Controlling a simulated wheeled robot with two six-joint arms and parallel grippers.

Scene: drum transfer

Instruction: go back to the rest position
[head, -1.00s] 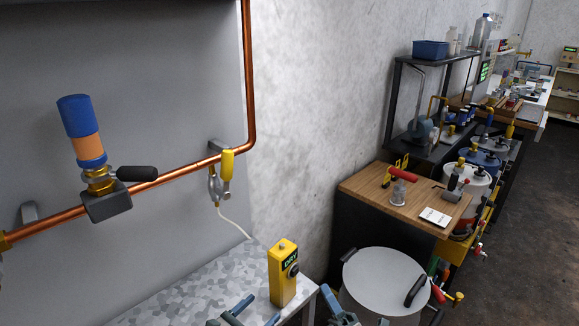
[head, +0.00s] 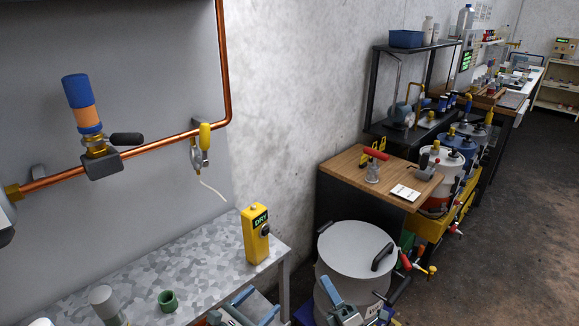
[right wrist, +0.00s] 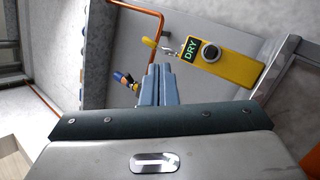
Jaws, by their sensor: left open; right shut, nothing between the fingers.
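My left gripper (head: 256,304) is at the bottom edge of the head view, in front of the speckled bench. Its two blue-grey fingers are apart, with nothing seen between them. My right gripper (head: 330,287) is to its right, in front of the white drum (head: 356,249). In the right wrist view its fingers (right wrist: 155,72) are together and empty. A yellow box marked DRY (head: 255,234) stands upright on the bench's right end, apart from both grippers. It also shows in the right wrist view (right wrist: 222,58).
The speckled bench (head: 190,262) holds a green ring (head: 168,301) and a grey-topped cylinder (head: 106,303). A copper pipe (head: 165,142) with valves crosses the wall. A wooden-topped table (head: 350,164) stands behind the drum. Dark floor at right is open.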

